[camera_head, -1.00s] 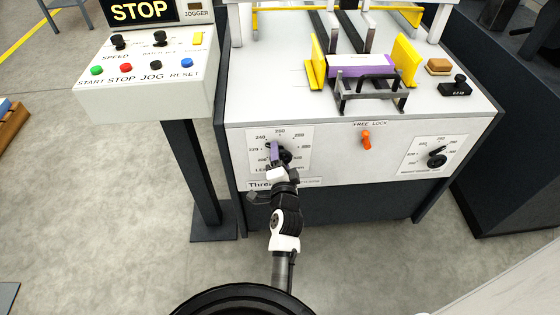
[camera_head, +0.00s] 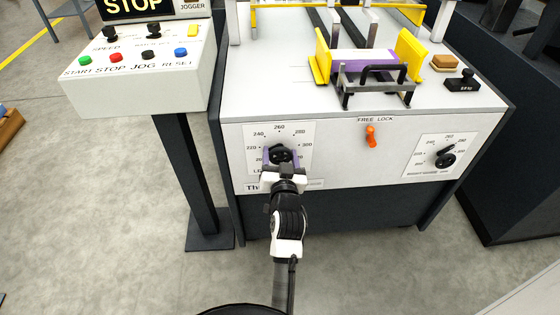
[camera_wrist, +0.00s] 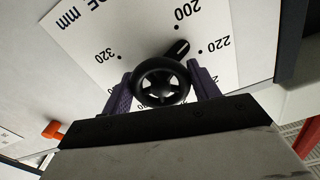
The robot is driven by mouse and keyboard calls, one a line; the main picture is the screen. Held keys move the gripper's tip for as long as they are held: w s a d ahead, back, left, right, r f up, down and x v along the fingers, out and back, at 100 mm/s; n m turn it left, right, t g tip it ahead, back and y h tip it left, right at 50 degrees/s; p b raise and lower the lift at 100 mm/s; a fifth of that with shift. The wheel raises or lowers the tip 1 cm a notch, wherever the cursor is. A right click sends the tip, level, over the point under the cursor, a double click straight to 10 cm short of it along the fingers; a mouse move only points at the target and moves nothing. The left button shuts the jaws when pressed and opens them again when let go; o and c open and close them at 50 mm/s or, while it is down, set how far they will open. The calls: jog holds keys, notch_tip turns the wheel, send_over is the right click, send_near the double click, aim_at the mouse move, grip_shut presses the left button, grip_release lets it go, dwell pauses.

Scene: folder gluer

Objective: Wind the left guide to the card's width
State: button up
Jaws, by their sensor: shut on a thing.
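The left guide's black knob (camera_head: 281,153) is on the front panel, inside a printed scale. In the wrist view the knob (camera_wrist: 161,84) sits between the two purple fingers of my gripper (camera_wrist: 162,94), which is shut on it. Its black pointer (camera_wrist: 178,50) lies between the 200 and 220 marks. In the head view my gripper (camera_head: 282,166) hides the lower part of the scale. The purple card (camera_head: 362,62) lies on the feeder between the yellow left guide (camera_head: 322,60) and the yellow right guide (camera_head: 409,56). I cannot tell whether either guide touches it.
The orange free/lock lever (camera_head: 371,137) hangs down mid-panel and a second knob (camera_head: 445,159) is at the right. A black frame (camera_head: 375,84) stands before the card. The button console (camera_head: 140,75) is at the left. The floor in front is clear.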

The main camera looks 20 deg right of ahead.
jog(key=shift+n+b, duration=0.85)
jog(key=shift+n, duration=1.25)
jog(key=shift+r, duration=0.1)
jog(key=o, duration=1)
jog(key=shift+c, duration=0.2)
jog(key=shift+s, duration=0.15)
